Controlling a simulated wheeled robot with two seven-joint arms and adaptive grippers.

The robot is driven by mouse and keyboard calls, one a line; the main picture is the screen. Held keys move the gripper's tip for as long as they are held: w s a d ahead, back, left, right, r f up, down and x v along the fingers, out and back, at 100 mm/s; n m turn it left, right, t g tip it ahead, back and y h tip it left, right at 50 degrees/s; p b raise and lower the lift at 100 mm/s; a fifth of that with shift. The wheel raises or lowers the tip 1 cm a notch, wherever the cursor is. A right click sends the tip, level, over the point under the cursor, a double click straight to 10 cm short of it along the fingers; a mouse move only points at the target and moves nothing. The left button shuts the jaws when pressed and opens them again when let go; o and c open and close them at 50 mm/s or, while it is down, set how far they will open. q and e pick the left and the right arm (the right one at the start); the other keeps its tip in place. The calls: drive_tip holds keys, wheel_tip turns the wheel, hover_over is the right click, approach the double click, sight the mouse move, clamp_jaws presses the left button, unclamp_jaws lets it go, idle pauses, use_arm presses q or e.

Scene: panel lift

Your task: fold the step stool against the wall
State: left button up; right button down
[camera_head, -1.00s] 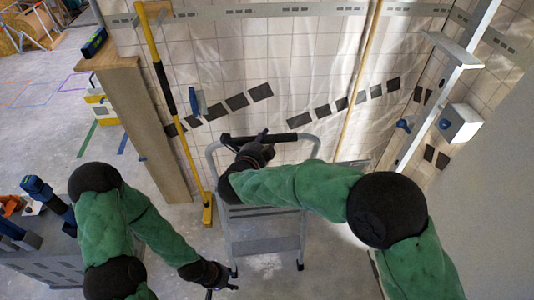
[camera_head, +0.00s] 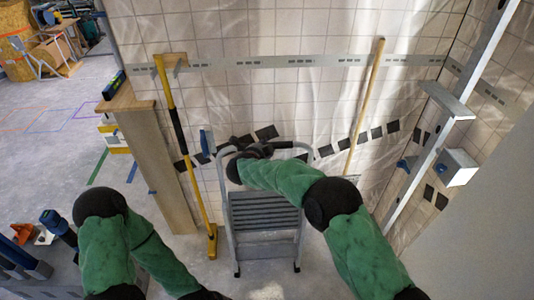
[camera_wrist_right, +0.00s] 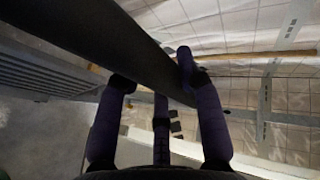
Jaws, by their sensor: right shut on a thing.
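The grey step stool (camera_head: 264,247) stands upright in front of the tiled wall, its slatted step surface facing me. Its looped top frame has a dark grip bar (camera_head: 290,145). My right gripper (camera_head: 252,150) is at the left part of this top bar, and the right forearm comes in from the right. In the right wrist view the gripper (camera_wrist_right: 155,72) is shut around a dark bar (camera_wrist_right: 95,45), with a finger on each side. The left arm hangs at the lower left. Only a dark bit of my left gripper shows at the bottom edge; its fingers are cut off.
A yellow-handled pole (camera_head: 185,150) leans left of the stool beside a wooden post (camera_head: 155,170). Another wooden pole (camera_head: 362,110) leans on the wall (camera_head: 300,100) to the right. A metal upright (camera_head: 430,120) and white box (camera_head: 457,167) stand further right.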

drive_tip(key=w+p, duration=0.3)
drive_tip(key=w, duration=0.6)
drive_tip(key=shift+w+a+r, duration=0.2)
drive_tip(key=shift+w+r, duration=0.05)
drive_tip(key=shift+r, duration=0.05)
drive_tip(key=c, duration=0.8)
unclamp_jaws()
drive_tip(key=shift+c, duration=0.2)
drive_tip(key=shift+o, duration=0.2)
drive_tip(key=shift+f, duration=0.1)
drive_tip(key=shift+d, duration=0.1)
drive_tip(key=shift+s, duration=0.15)
drive_tip(key=v, duration=1.2)
